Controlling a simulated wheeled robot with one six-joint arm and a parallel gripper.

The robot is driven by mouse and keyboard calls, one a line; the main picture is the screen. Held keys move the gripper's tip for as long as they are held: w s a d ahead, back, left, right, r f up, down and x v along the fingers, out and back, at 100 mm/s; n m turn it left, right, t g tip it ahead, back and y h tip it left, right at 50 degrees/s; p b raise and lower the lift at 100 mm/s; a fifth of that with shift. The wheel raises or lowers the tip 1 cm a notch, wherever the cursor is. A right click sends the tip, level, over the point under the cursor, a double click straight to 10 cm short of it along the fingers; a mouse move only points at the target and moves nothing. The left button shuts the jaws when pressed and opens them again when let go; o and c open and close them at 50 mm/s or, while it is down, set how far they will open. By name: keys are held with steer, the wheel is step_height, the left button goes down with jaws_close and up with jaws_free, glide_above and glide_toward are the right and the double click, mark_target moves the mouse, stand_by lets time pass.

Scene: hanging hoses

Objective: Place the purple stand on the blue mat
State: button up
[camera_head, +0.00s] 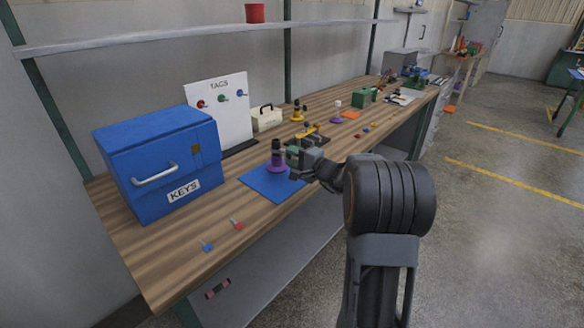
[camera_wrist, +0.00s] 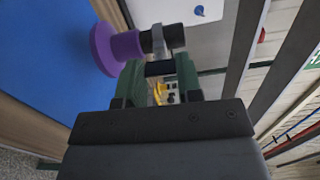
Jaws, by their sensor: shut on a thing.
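The purple stand (camera_head: 277,167) has a wide round base and a dark upper part, and it is upright over the blue mat (camera_head: 257,184). My gripper (camera_head: 291,153) is shut on the stand's upper part, coming from the right. In the wrist view the stand (camera_wrist: 121,46) lies sideways in the picture, its base towards the blue mat (camera_wrist: 42,58). The green fingers of my gripper (camera_wrist: 158,68) are at its dark and grey upper part. I cannot tell whether the base touches the mat.
A blue KEYS box (camera_head: 162,165) stands left of the mat, and a white TAGS board (camera_head: 221,112) behind it. Blue (camera_head: 206,245) and red (camera_head: 236,223) tags lie in front. A yellow stand (camera_head: 297,112) and a green box (camera_head: 363,98) are farther along the bench.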

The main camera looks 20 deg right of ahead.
mark_target(281, 161)
steer(key=shift+w+f, duration=0.25)
steer(key=shift+f, duration=0.75)
steer(key=shift+w+f, duration=0.2)
steer(key=shift+f, duration=0.8)
steer(key=shift+f+b, duration=0.15)
steer(key=shift+b, duration=0.25)
steer(key=o, duration=1)
